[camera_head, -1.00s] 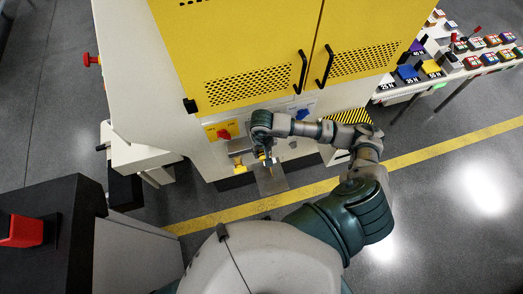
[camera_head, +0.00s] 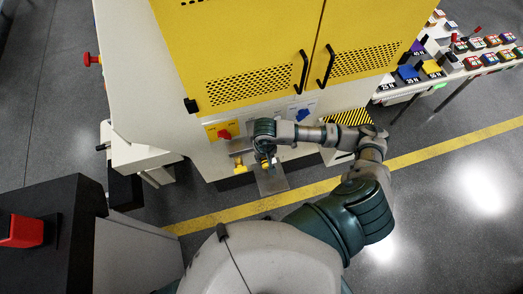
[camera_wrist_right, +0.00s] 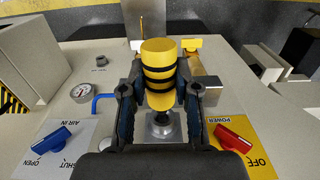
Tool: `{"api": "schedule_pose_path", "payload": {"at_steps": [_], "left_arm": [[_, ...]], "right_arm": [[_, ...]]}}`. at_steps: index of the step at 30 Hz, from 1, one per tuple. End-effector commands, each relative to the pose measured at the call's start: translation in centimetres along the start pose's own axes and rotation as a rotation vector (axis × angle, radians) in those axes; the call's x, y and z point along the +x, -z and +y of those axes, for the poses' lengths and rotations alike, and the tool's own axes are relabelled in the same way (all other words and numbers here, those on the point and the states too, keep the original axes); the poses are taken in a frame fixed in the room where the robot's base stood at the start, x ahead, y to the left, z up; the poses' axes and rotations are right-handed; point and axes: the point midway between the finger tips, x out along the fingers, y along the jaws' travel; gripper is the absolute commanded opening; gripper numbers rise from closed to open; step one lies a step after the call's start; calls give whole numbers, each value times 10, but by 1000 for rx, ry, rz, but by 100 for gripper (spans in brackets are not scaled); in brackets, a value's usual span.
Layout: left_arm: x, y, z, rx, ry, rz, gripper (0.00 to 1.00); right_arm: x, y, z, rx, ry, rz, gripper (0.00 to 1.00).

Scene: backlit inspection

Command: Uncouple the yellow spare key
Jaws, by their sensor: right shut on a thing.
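The yellow spare key, a yellow cylinder with black bands, stands between the fingers of my right gripper in the right wrist view (camera_wrist_right: 160,70). My right gripper (camera_wrist_right: 160,92) is shut on it from both sides. A grey metal socket (camera_wrist_right: 160,126) shows just below the key; I cannot tell whether the two touch. In the head view my right gripper (camera_head: 266,161) is in front of the machine's lower panel, and its wrist hides most of the key. My left gripper is not in view.
A grey plate (camera_head: 272,181) juts out below. A rack of coloured blocks (camera_head: 430,72) stands at the right.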

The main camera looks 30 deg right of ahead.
Motion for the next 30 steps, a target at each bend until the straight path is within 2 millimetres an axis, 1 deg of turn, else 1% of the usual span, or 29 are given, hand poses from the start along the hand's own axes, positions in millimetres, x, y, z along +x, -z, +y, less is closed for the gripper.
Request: {"api": "schedule_pose_path", "payload": {"at_steps": [18, 30], "left_arm": [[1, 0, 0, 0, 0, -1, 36], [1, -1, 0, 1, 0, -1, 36]], "right_arm": [[0, -19, 0, -1, 0, 0, 0], [0, -20, 0, 0, 0, 0, 0]]}}
